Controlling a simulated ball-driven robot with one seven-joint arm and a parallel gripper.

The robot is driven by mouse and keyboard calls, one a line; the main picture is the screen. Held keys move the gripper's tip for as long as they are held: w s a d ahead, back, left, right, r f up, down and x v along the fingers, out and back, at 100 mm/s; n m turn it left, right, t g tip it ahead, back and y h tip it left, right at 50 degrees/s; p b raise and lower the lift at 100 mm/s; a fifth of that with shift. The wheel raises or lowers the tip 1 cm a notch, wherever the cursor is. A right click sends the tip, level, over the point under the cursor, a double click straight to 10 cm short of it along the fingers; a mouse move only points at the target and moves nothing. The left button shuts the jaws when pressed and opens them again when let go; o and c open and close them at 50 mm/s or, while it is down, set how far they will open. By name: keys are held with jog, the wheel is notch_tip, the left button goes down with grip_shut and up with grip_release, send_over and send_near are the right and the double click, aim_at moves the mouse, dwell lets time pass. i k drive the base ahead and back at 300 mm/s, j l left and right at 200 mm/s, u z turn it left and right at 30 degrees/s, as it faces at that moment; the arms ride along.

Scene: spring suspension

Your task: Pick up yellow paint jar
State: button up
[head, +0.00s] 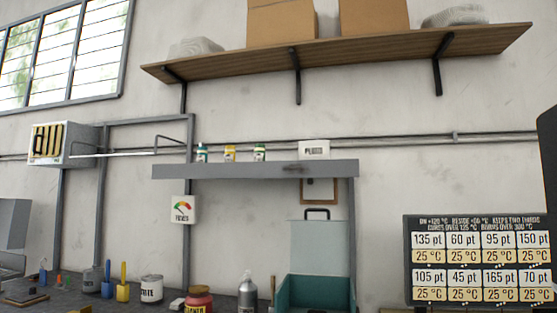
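A small jar with a yellow label or body (230,154) stands upright on the grey wall shelf (250,170), left of the middle of the head view. A teal-marked jar (202,152) stands to its left and a green-marked jar (260,153) to its right, with gaps between them. The yellow jar is small in the picture, so its lid and label are hard to make out. My gripper is not in view.
A white sign box (314,150) stands on the shelf's right part. Below, the bench holds a white can (151,289), a red jar (199,299), a grey bottle (247,291) and an open teal box (316,290). A price board (480,260) stands at right. A wooden shelf (340,54) hangs above.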

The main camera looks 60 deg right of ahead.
aim_at(230, 152)
jog(key=z, duration=1.15)
